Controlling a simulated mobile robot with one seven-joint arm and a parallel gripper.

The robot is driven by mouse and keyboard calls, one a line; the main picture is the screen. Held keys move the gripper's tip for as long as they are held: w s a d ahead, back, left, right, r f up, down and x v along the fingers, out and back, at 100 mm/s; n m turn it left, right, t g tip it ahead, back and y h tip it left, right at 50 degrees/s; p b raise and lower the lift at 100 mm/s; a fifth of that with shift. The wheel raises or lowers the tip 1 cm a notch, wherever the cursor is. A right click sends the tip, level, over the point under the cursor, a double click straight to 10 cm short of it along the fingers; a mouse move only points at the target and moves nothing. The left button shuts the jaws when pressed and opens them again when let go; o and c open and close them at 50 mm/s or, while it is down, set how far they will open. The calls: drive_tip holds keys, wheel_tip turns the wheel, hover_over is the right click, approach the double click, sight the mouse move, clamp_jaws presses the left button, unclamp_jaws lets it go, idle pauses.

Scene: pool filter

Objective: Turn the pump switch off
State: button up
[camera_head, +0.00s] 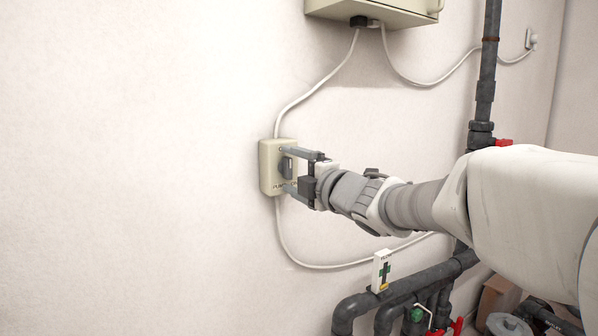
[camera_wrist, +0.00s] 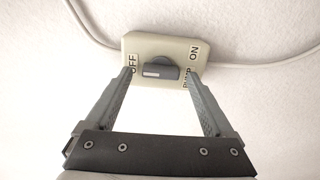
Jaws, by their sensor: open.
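The pump switch is a beige box (camera_head: 268,166) on the wall, with cables running from its top and bottom. It also shows in the wrist view (camera_wrist: 140,41), with OFF lettering at its left, ON at its right and PUMP below that. Its dark grey knob (camera_wrist: 160,71) is near the middle, with a pale mark on the left half. My gripper (camera_wrist: 160,76) is open, with one finger on each side of the knob and the tips close to the box face. The head view shows my gripper (camera_head: 285,170) reaching the box from the right. I cannot tell whether the fingers touch the knob.
A larger beige cabinet (camera_head: 372,10) hangs above. Dark pipes (camera_head: 400,298) with a small white labelled sign (camera_head: 382,270) stand below right, and a vertical pipe (camera_head: 488,60) rises behind my arm. The wall left of the switch is clear.

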drive_tip(key=p+v, duration=0.3)
drive_tip(key=v, duration=1.4)
drive_tip(key=shift+s, duration=0.2)
drive_tip(key=shift+d, duration=0.2)
